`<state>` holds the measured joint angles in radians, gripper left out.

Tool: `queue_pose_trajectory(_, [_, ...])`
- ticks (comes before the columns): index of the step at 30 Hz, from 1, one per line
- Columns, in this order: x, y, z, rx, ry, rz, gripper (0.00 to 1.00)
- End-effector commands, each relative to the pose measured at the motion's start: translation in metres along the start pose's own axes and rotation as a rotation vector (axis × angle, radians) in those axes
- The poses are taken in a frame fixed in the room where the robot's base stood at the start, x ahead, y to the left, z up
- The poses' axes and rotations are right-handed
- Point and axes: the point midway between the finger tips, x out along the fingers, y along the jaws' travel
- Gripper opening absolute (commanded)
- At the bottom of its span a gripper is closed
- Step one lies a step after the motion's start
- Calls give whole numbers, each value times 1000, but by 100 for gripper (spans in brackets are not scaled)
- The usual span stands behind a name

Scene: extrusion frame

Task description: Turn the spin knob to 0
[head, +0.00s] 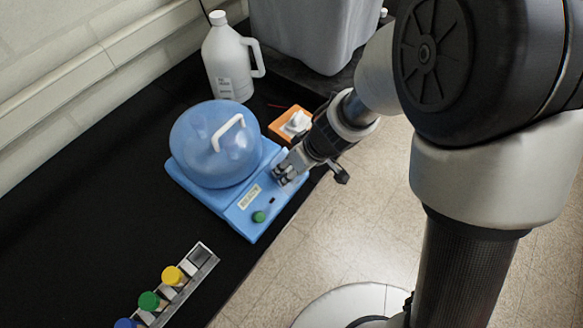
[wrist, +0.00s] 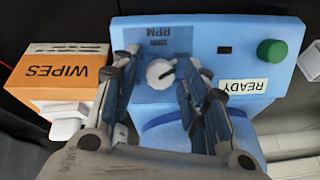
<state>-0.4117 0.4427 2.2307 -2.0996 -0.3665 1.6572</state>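A blue spin machine (head: 225,208) with a domed translucent lid (head: 205,150) stands on the black bench. Its front panel (wrist: 215,45) shows in the wrist view with an "RPM" label. The white round spin knob (wrist: 160,73) has a dark pointer mark. My gripper (wrist: 158,62) is open, with one finger to each side of the knob. I cannot tell whether the fingers touch it. In the head view my gripper (head: 283,177) is over the right part of the panel and hides the knob.
A green button (wrist: 271,52) and a "READY" label (wrist: 246,86) are on the panel. An orange WIPES box (wrist: 62,75) stands close beside the machine. A white jug (head: 226,60) stands behind; a rack with coloured caps (head: 192,272) is in front.

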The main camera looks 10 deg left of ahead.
Motion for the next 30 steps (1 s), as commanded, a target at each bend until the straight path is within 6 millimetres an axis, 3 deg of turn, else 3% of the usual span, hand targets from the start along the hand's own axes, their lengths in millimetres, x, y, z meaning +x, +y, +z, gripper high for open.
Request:
queue_pose_trajectory(17, [0, 0, 0, 0, 0, 0, 0])
queue_pose_trajectory(30, [-2, -1, 0, -97, -2, 16, 0])
